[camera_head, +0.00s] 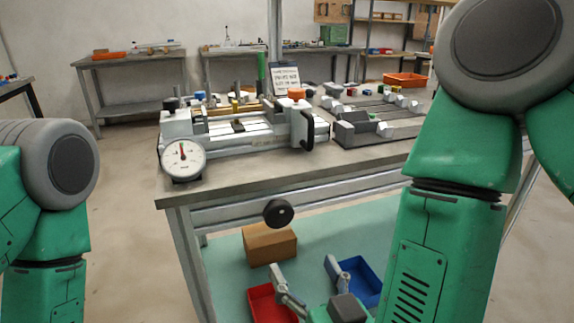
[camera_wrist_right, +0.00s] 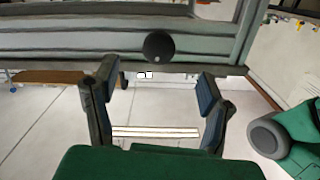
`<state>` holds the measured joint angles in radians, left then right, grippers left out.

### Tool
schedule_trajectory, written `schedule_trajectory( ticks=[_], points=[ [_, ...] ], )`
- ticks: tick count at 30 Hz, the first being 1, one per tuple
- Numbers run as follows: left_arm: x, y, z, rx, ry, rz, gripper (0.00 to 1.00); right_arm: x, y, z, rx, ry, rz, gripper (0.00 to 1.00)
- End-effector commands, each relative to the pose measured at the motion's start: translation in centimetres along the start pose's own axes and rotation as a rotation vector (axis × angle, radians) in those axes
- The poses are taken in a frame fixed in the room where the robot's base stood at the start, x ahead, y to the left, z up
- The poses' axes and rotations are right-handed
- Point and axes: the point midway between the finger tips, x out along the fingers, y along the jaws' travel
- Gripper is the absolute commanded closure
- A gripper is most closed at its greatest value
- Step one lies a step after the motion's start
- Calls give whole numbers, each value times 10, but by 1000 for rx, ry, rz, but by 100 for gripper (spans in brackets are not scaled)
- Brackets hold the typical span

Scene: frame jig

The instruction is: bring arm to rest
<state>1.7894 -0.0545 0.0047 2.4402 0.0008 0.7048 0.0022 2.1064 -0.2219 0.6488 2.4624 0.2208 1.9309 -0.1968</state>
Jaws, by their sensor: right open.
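My right gripper (camera_head: 308,278) hangs low in front of the workbench, below the level of its top. It is open, with its two fingers spread apart. In the right wrist view the right gripper (camera_wrist_right: 153,95) shows nothing between its fingers but floor and background beyond. My right arm, green and grey, fills the right side of the head view. My left arm stands at the left edge of the head view, and its gripper is out of the picture.
The workbench (camera_head: 240,186) carries a frame jig (camera_head: 225,128) with a dial gauge (camera_head: 183,159). A black knob (camera_head: 279,213) sticks out at the bench front. Below are a cardboard box (camera_head: 269,244), a red bin (camera_head: 262,300) and a blue bin (camera_head: 364,278).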

Motion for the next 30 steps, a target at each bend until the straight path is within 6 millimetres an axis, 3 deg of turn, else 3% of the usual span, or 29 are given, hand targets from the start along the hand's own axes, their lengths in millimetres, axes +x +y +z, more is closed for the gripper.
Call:
schedule_trajectory(
  ticks=[2, 5, 9, 13, 18, 21, 24, 30],
  points=[
    [-10, 0, 0, 0, 0, 0, 100, 0, 14, 16, -5, -92, 12, 34],
    [-25, 0, -1, 0, 0, 0, 100, -10, 45, 57, -11, -304, 39, 34],
    [-50, 0, -3, 0, 0, 0, 100, -61, 106, 126, -4, -700, 113, 34],
    [-67, 0, -4, 0, 0, 0, 100, -131, 154, 168, 19, -1029, 200, 34],
    [-80, -1, -4, 0, 0, 0, 100, -209, 193, 186, 47, -1320, 297, 34],
    [-84, -1, -4, 0, 0, 0, 100, -234, 203, 188, 58, -1407, 329, 34],
    [-84, -1, -4, 0, 0, 0, 100, -244, 207, 190, 63, -1445, 343, 34],
    [-83, -1, -4, 0, -1, 0, 100, -245, 208, 190, 63, -1448, 343, 34]
  ],
)
